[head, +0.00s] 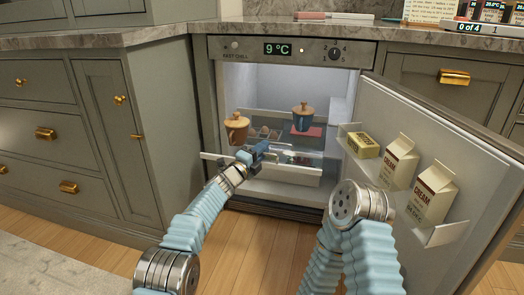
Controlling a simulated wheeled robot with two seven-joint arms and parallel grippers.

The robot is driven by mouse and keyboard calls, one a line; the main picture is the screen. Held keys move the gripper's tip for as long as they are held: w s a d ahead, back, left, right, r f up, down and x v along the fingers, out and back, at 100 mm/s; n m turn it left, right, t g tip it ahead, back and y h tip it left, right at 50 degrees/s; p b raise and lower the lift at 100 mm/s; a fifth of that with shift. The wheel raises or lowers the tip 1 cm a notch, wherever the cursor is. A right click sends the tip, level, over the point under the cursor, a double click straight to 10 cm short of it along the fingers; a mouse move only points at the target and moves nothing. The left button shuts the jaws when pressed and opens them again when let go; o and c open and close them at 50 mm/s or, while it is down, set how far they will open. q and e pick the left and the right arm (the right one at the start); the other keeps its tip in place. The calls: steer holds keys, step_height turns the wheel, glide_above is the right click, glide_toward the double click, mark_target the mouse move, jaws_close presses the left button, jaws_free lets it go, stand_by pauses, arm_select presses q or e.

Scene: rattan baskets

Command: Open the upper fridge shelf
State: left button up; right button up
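The small fridge (291,50) stands under the counter, its door (430,150) swung wide open to the right. Inside is a shelf with a long pale front strip (300,173), which appears to stand forward of the fridge opening. An orange-brown lidded pot (237,128) and a blue jar with a wooden lid (303,118) show at the shelf level.
The open door holds two cream cartons (400,163) and a yellow pack (364,145) on its rack, close to my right arm. Grey cabinets (108,110) flank the left. Clear wooden floor (262,245) lies in front.

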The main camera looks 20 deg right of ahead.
arm_select(q)
steer(key=shift+a, duration=0.1)
steer(key=shift+s+a+f, duration=0.1)
steer(key=shift+s+a, duration=0.05)
steer(key=shift+a, duration=0.25)
steer(key=b+v, duration=0.1)
steer(key=v, duration=1.1)
steer(key=shift+s+a, duration=0.3)
steer(key=shift+f, duration=0.1)
